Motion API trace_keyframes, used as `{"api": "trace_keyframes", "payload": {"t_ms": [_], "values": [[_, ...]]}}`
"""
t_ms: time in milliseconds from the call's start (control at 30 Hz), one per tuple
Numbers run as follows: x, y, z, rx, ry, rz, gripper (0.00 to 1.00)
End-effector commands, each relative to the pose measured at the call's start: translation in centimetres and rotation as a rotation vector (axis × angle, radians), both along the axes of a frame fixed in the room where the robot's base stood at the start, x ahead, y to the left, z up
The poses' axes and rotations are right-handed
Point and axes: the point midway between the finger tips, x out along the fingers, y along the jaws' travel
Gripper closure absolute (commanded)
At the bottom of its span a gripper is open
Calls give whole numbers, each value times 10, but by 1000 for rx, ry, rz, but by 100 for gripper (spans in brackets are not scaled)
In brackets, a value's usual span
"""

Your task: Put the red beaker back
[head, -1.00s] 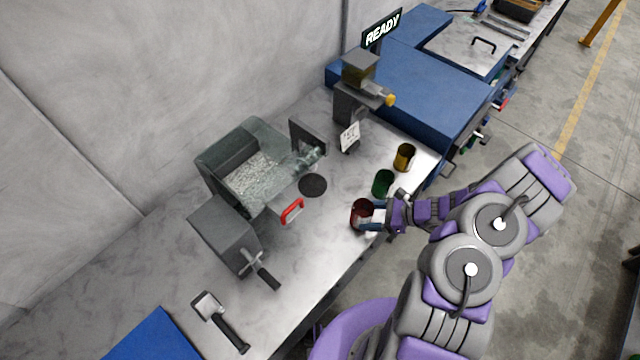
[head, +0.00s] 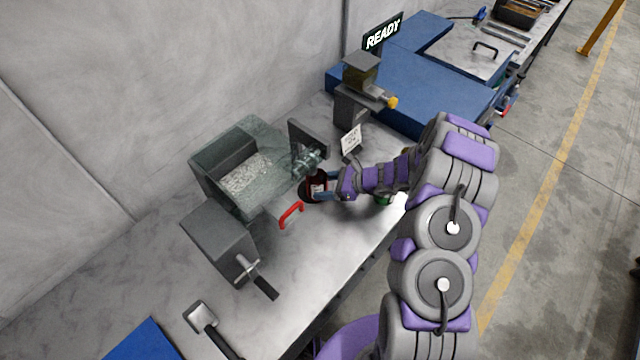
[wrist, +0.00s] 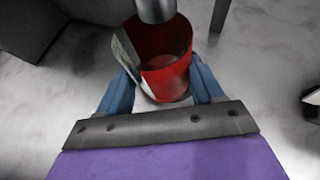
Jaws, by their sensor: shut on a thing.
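My gripper (head: 330,187) is shut on the red beaker (head: 318,181), with a blue finger on either side of it. In the wrist view the red beaker (wrist: 172,74) sits between the fingers of my gripper (wrist: 163,86), with a pale label on its left side. A grey metal spout (wrist: 155,9) overlaps its far rim from above. In the head view the beaker is over the dark round pad seen earlier, beside the tank's outlet; I cannot tell whether it touches the pad. The green beaker (head: 383,200) is mostly hidden behind my arm.
A glassy tank of pale granules (head: 245,180) stands left of the beaker, with a red handle (head: 291,213) in front. A grey block with a crank (head: 217,238) is nearer. A grey dispenser (head: 358,101) and small sign (head: 351,139) stand behind.

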Motion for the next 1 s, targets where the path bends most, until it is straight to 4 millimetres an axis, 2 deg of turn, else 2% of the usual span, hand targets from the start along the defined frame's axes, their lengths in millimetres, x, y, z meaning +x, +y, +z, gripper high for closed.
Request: {"api": "trace_keyframes", "payload": {"t_ms": [133, 233, 567, 600, 833, 1000], "values": [[16, 17, 0, -1, -2, 4, 70], [14, 15, -6, 1, -1, 0, 70], [14, 15, -7, 2, -1, 1, 70], [14, 15, -7, 1, -1, 1, 31], [14, 15, -7, 1, -1, 1, 9], [14, 15, -7, 1, -1, 1, 8]]}}
